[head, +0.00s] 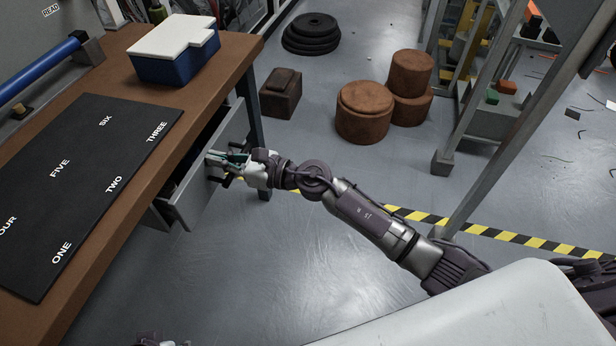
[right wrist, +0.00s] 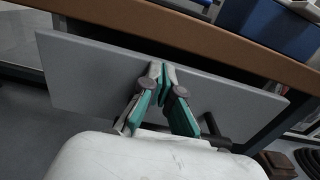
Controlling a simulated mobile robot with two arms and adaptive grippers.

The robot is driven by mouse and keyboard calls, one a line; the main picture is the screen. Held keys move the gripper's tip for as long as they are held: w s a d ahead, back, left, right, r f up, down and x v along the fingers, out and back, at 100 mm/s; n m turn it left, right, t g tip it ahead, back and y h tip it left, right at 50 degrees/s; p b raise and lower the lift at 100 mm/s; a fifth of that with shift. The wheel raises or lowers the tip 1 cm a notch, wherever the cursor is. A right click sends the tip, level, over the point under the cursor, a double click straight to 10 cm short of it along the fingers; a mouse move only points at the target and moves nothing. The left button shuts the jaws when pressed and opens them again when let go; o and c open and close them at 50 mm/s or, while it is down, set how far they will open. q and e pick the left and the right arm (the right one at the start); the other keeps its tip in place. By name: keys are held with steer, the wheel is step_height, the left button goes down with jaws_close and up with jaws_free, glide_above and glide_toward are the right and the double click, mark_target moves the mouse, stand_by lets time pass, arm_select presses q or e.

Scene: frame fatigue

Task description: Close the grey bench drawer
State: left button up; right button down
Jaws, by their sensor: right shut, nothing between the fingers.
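The grey bench drawer (head: 204,179) sticks out from under the brown bench top, partly open, with a dark gap behind its front panel. In the right wrist view the drawer front (right wrist: 95,75) spans most of the picture, with a dark handle (right wrist: 213,128) at the lower right. My right gripper (head: 214,158) is at the drawer front beside the handle, its fingertips at or very near the panel; I cannot tell if they touch. The right wrist view shows its green-padded fingers (right wrist: 162,72) shut with nothing between them. A small piece at the bottom edge of the head view may be my left gripper.
The brown bench (head: 140,185) carries a black mat (head: 85,165) with number words and a blue box with a white lid (head: 172,60). The floor in front of the drawer is clear.

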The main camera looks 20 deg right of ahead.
mark_target(201, 153)
steer(key=x, duration=0.4)
steer(key=shift+r, duration=0.15)
arm_select(q)
steer(key=shift+v, duration=1.05)
steer(key=shift+s+d, duration=0.1)
arm_select(e)
steer(key=shift+r, duration=0.15)
steer(key=shift+w, duration=0.1)
